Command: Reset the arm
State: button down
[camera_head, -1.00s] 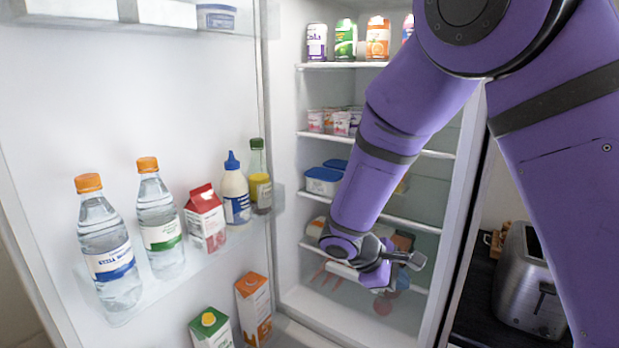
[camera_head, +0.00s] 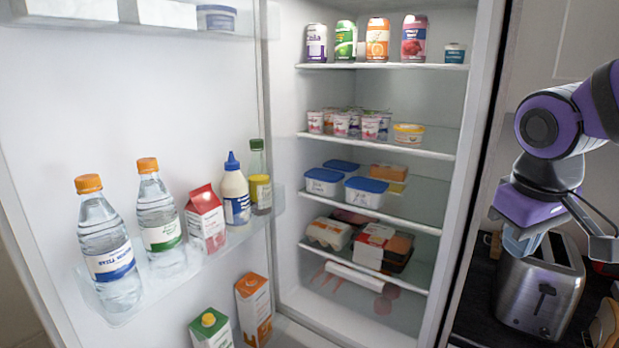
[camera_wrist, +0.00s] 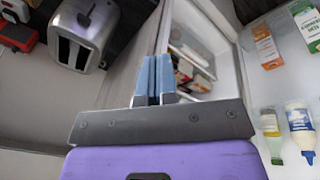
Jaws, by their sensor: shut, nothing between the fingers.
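My purple arm is at the right edge of the head view. My gripper (camera_head: 522,243) points downward in front of the toaster (camera_head: 540,297), with its blue fingers overlapping the toaster's top in the picture. In the wrist view my gripper (camera_wrist: 154,76) has its two blue fingers pressed together, with nothing between them. Whether the fingers touch anything is not shown, but in the wrist view they appear clear of the toaster (camera_wrist: 82,32).
The fridge stands open, with cans, yogurt cups, tubs and boxes on its shelves (camera_head: 385,215). Its door (camera_head: 110,110) holds bottles and cartons at left. A dark counter (camera_head: 478,300) lies right of the fridge, with bread (camera_head: 606,325) near its right edge.

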jog(key=s+r+m+t+y, duration=0.1)
jog(key=s+r+m+t, duration=0.2)
jog(key=s, duration=0.5)
jog(key=shift+d+r, duration=0.4)
jog(key=shift+r, duration=0.05)
jog(key=shift+s, duration=0.1)
dwell(1.4)
